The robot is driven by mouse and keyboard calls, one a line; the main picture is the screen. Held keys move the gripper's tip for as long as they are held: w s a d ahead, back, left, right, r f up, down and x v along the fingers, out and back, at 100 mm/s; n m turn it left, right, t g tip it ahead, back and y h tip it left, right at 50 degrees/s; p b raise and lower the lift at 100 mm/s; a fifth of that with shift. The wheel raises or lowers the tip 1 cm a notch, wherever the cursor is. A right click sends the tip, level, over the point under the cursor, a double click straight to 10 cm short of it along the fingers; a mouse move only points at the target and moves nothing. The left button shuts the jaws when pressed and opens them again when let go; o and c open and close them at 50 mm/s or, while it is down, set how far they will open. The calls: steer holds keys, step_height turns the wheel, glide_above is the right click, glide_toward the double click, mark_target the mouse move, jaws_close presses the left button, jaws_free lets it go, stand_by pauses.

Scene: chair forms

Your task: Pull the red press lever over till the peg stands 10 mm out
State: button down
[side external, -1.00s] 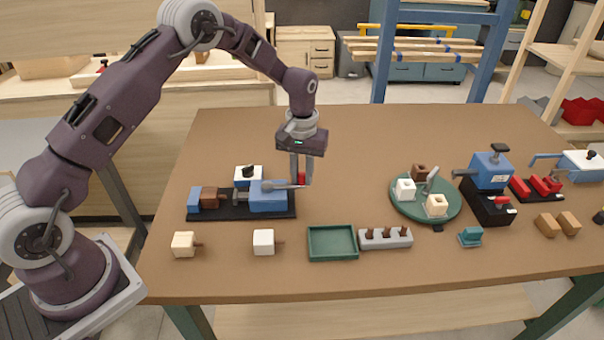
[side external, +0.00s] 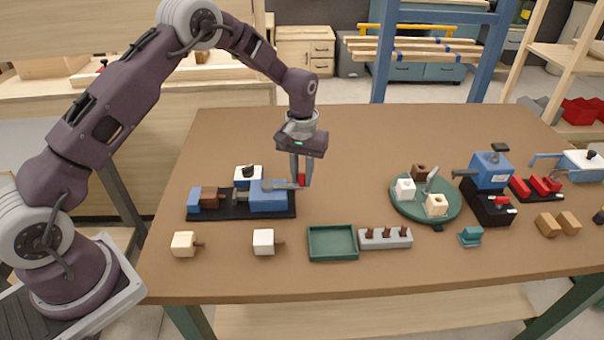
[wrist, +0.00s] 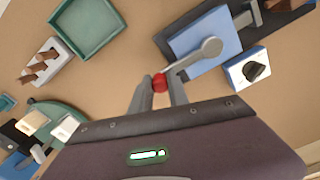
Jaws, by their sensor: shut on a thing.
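The press is a blue block (side external: 268,196) on a black base (side external: 270,214), left of the table's middle. It also shows in the wrist view (wrist: 200,42). Its grey lever (wrist: 190,64) runs from a round pivot on top of the block to a red knob (wrist: 160,84). My gripper (side external: 301,183) points down and is shut on the red knob, with one finger on each side. A brown block (side external: 209,196) sits on the base left of the press, with a grey rod (side external: 240,199) between them. I cannot make out the peg or how far it stands out.
A white-and-blue block with a black knob (side external: 248,175) stands behind the press. In front are two cream blocks with pegs (side external: 183,244) (side external: 264,242), a green tray (side external: 333,257) and a grey peg rack (side external: 385,244). A green turntable (side external: 424,214) stands right. The back middle is clear.

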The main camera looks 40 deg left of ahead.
steer(key=s+m, duration=0.1)
steer(key=d+m, duration=0.1)
steer(key=shift+s+d+m, duration=0.15)
steer(key=shift+s+m, duration=0.25)
steer(key=s+m, duration=0.1)
steer(key=s+d+m, duration=0.1)
steer(key=m, duration=0.1)
steer(key=shift+s+m, duration=0.3)
steer(key=s+m, duration=0.2)
steer(key=m, duration=0.1)
steer(key=shift+s, duration=0.3)
steer(key=shift+s+a+m, duration=0.15)
steer(key=shift+s+m, duration=0.35)
steer(key=shift+m, duration=0.25)
steer(key=shift+s+a+m, duration=0.15)
steer(key=shift+s+m, duration=0.3)
steer(key=shift+m, duration=0.3)
steer(key=shift+s+a+m, duration=0.1)
steer(key=shift+s+m, duration=0.15)
steer(key=shift+m, duration=0.05)
steer(key=shift+s, duration=0.15)
steer(key=c, duration=1.3)
jaws_free()
steer(key=shift+o, duration=0.2)
